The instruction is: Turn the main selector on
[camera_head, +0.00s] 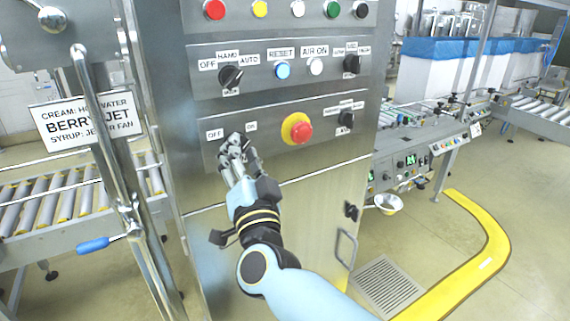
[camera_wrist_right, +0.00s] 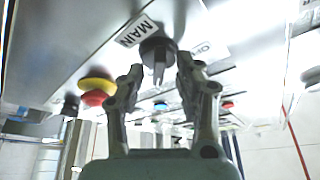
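The main selector is a black rotary knob (camera_wrist_right: 157,50) with a raised grip bar, beside a white MAIN label (camera_wrist_right: 137,31) in the right wrist view. In the head view it sits on the lower panel between the OFF label (camera_head: 214,134) and the ON label (camera_head: 252,126), mostly hidden by my right gripper (camera_head: 236,150). In the right wrist view my right gripper (camera_wrist_right: 161,68) is open, its two fingertips on either side of the knob's bar, with visible gaps. Which label the bar points to is unclear. My left gripper is not in view.
A red emergency button on a yellow base (camera_head: 298,129) and another black selector (camera_head: 346,119) sit to the right on the same panel. A pipe with a blue-handled lever (camera_head: 92,245) stands left.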

